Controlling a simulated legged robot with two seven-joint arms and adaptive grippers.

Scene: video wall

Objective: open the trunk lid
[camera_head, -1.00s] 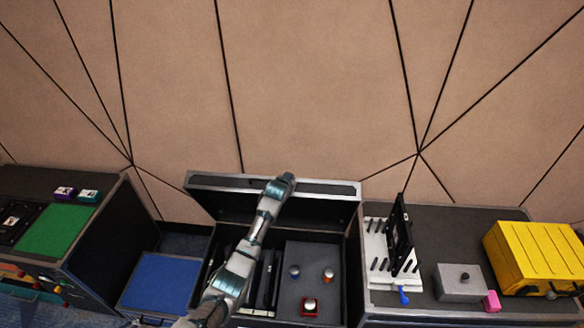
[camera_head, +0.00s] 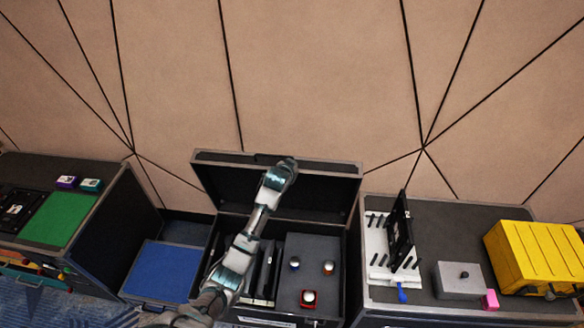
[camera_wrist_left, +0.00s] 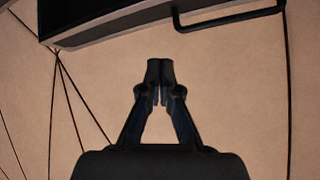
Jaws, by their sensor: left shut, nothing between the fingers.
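The trunk (camera_head: 217,245) is a black case with a metal rim, standing open below the wall. Its lid (camera_head: 325,185) is raised, its dark inner face showing and its top edge against the wall in the head view. My left arm reaches across the trunk to the lid's top edge; its wrist end hides the fingers there. In the left wrist view my left gripper (camera_wrist_left: 160,66) has its fingertips together with nothing between them, in front of the tan wall. A dark, pale-edged panel, likely the lid (camera_wrist_left: 110,22), and a black bar handle (camera_wrist_left: 230,24) lie beyond the fingertips. My right gripper is not visible.
The trunk holds dark upright panels and a grey tray (camera_head: 308,250) with small coloured knobs. A blue-topped box (camera_head: 165,272) and a case with a green pad (camera_head: 57,219) stand left. A right-hand case bears a white rack (camera_head: 378,255), grey block (camera_head: 460,281) and yellow case (camera_head: 530,253).

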